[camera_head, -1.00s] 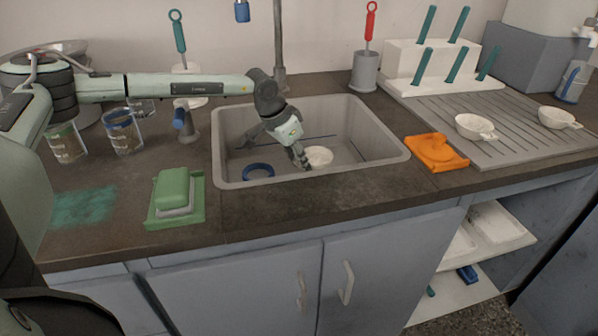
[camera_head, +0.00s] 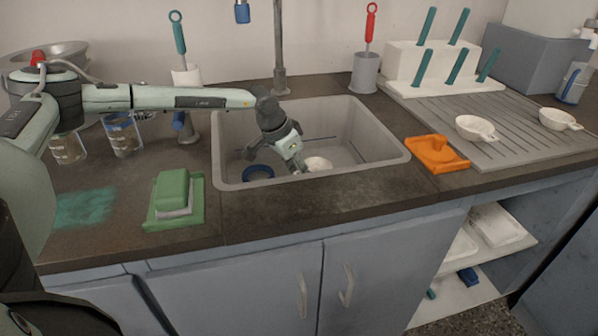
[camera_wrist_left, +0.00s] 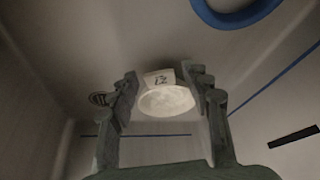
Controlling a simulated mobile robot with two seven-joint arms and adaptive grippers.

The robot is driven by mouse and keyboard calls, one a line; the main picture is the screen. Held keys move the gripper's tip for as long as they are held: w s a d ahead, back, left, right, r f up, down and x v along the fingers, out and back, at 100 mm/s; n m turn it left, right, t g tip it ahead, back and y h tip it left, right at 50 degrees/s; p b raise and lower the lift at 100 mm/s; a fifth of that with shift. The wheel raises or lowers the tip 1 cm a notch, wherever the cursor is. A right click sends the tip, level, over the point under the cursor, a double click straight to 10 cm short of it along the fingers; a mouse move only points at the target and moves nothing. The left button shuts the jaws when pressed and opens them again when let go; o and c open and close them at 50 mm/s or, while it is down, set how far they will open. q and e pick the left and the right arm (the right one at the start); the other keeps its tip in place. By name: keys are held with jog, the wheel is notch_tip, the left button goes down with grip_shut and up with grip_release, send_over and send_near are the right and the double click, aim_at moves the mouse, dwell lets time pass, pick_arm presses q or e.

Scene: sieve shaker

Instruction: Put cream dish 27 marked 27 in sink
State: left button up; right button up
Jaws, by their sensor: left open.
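The cream dish 27 (camera_head: 318,164) lies on the floor of the grey sink (camera_head: 378,163), and its mark reads 27, upside down, in the left wrist view (camera_wrist_left: 166,102). My left gripper (camera_head: 300,169) is down inside the sink, right at the dish and partly covering it in the head view. In the left wrist view my left gripper (camera_wrist_left: 165,88) is open, with a finger on each side of the dish. I cannot tell whether the fingers touch it. My right gripper is not in view.
A blue ring (camera_head: 258,173) lies in the sink, left of the dish. An orange object (camera_head: 437,153) is on the counter right of the sink. Cream dishes with handles (camera_head: 475,128) stand on the ribbed drainboard. A green block (camera_head: 173,190) on a tray is at left.

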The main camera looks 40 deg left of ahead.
pick_arm(q)
jog(key=shift+r, duration=0.25)
jog(key=p+v, duration=0.3)
jog(key=v, duration=0.9)
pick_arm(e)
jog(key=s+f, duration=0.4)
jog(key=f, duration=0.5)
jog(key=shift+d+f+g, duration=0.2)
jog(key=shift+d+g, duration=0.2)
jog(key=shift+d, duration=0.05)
